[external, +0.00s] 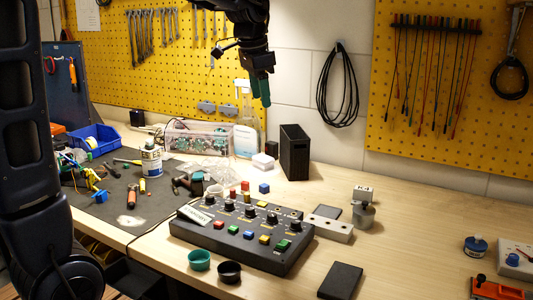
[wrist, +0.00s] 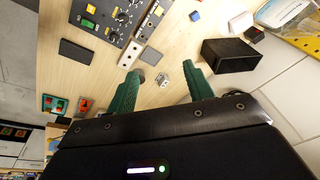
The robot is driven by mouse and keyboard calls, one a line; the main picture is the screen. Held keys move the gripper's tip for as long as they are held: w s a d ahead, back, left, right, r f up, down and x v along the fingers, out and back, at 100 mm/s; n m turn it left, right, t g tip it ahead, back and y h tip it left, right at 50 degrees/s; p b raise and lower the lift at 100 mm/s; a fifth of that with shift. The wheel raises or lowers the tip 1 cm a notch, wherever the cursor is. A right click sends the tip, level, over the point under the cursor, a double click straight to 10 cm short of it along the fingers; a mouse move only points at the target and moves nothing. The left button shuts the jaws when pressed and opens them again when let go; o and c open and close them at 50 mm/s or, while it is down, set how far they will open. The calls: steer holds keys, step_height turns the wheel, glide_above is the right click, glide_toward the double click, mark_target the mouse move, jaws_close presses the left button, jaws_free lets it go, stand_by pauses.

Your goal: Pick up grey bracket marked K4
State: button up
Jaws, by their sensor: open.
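A small light-grey block with dark spots (external: 363,193), which looks like the bracket, stands on the bench right of the control box. No K4 mark is legible. A darker grey round piece (external: 363,214) is just in front of it. In the wrist view the small block (wrist: 163,80) appears between my green fingers, beyond their tips, apart from the round piece (wrist: 141,75) near the left finger. My gripper (external: 262,92) hangs high above the bench, near the wall. Its fingers (wrist: 161,69) are spread and empty in the wrist view.
The control box with knobs (external: 245,230) fills the middle. A pale bar with holes (external: 328,228) and dark flat pads (external: 340,281) lie near it. A tall black box (external: 295,152) stands behind. Bare bench surrounds the block's right side.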

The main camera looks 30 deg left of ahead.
steer(key=w+d+f+m, duration=0.2)
steer(key=w+d+f, duration=0.15)
steer(key=w, duration=0.35)
steer(key=m+g, duration=0.2)
steer(key=m, duration=0.5)
glide_toward(364, 188)
steer(key=shift+w+f, duration=0.1)
steer(key=shift+f, duration=0.05)
step_height(364, 188, down, 10)
steer(key=shift+d+f, duration=0.1)
steer(key=shift+f, duration=0.05)
steer(key=c, duration=1.1)
